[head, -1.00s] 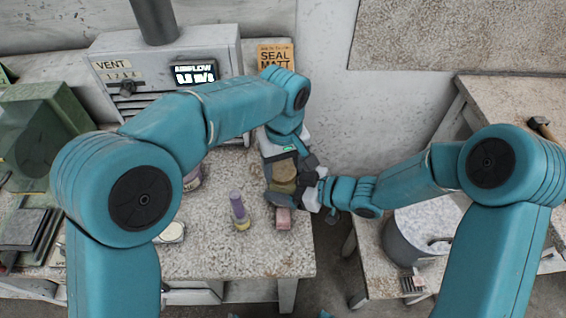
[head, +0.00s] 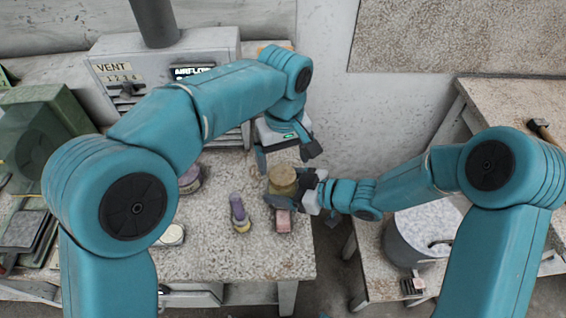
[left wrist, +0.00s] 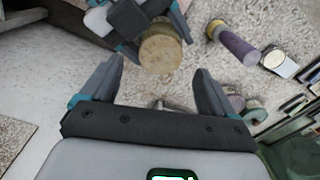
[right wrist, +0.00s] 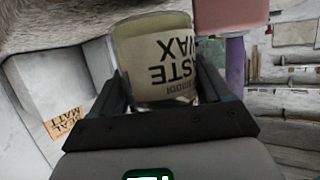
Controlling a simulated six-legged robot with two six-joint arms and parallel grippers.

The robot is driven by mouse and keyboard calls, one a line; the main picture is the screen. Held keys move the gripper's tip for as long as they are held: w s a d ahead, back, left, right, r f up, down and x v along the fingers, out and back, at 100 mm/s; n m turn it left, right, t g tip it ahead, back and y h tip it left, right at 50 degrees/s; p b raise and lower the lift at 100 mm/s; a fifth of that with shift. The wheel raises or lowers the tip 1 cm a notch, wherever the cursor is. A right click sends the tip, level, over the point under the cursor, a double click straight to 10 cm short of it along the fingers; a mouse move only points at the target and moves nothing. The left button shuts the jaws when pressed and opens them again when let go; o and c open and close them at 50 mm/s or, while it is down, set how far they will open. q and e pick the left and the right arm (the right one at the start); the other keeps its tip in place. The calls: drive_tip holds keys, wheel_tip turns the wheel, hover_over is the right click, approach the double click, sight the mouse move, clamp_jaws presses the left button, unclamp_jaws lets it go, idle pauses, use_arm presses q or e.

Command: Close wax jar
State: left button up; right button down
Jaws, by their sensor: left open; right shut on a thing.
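The wax jar (head: 283,178) is a short round jar with a flat tan top, held upright near the bench's right edge. My right gripper (head: 298,190) is shut on it from the right. In the right wrist view the jar (right wrist: 165,55) shows a cream label reading "PASTE WAX", upside down, between the fingers. The left wrist view shows its round tan top (left wrist: 160,50); I cannot tell whether this is a lid or bare wax. My left gripper (head: 284,157) is open and empty, above and behind the jar, apart from it. Its fingers (left wrist: 159,72) are spread wide.
A purple-topped bottle (head: 239,212) and a pink block (head: 283,222) stand close to the jar. A tin (head: 190,180) and a round pale disc (head: 172,235) are further left. The vent box (head: 165,75) stands behind. A grey bucket (head: 420,235) is at right.

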sight(283, 174)
use_arm(q)
drive_tip(key=shift+c, duration=0.4)
wheel_tip(283, 174, up, 3)
drive_tip(key=n, duration=0.5)
drive_tip(key=shift+w+r, duration=0.1)
wheel_tip(283, 174, down, 8)
drive_tip(key=shift+f, duration=0.1)
idle(0.4)
drive_tip(key=c, duration=1.1)
drive_tip(key=m, duration=0.2)
drive_tip(key=shift+m, duration=0.4)
